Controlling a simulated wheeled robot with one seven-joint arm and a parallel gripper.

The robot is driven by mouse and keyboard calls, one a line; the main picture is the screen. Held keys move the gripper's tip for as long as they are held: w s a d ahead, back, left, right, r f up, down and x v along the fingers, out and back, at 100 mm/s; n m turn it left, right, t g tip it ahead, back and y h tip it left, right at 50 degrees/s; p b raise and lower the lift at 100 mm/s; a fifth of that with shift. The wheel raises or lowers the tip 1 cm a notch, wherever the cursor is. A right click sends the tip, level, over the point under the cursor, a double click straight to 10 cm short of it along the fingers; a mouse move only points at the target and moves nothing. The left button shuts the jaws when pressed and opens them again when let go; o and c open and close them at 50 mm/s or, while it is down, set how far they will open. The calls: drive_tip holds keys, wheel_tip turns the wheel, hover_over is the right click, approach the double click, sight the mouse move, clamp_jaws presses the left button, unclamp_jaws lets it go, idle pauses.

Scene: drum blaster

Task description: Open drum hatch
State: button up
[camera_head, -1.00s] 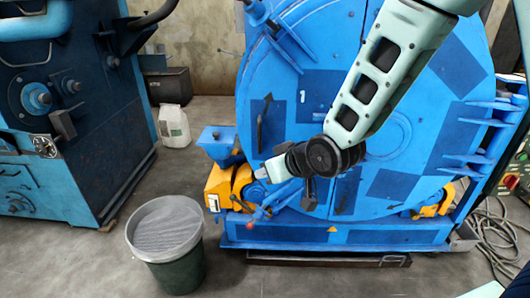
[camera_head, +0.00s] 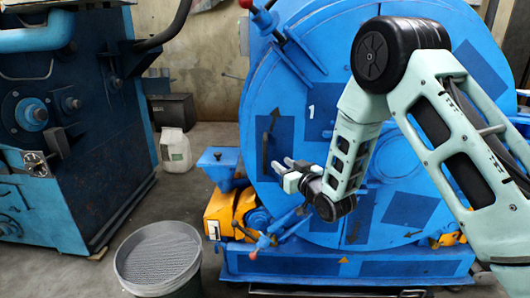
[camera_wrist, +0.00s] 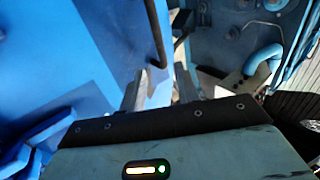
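The round blue drum hatch (camera_head: 330,75) fills the middle and right of the head view, its front lying against the machine and marked with a "1". A slim dark bar (camera_head: 268,140) stands near its left edge; a dark bar (camera_wrist: 156,35) also shows in the wrist view, beyond the fingers. A red-tipped latch lever (camera_head: 265,240) is at the lower left of the hatch, another red-tipped lever (camera_head: 262,14) at the upper left. My gripper (camera_head: 280,163) is in front of the hatch's left part, fingers pointing left. Its fingers are apart and empty in the wrist view (camera_wrist: 160,88).
A grey-rimmed bin (camera_head: 158,250) stands on the floor at front left. A blue machine (camera_head: 85,150) stands at the left, with a white canister (camera_head: 175,150) behind. Open floor lies between that machine and the drum. Yellow parts (camera_head: 228,210) jut out at the drum's lower left.

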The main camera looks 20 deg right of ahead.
sight(266, 152)
drive_tip(key=x, duration=1.1)
drive_tip(key=shift+w+f, duration=0.1)
clamp_jaws()
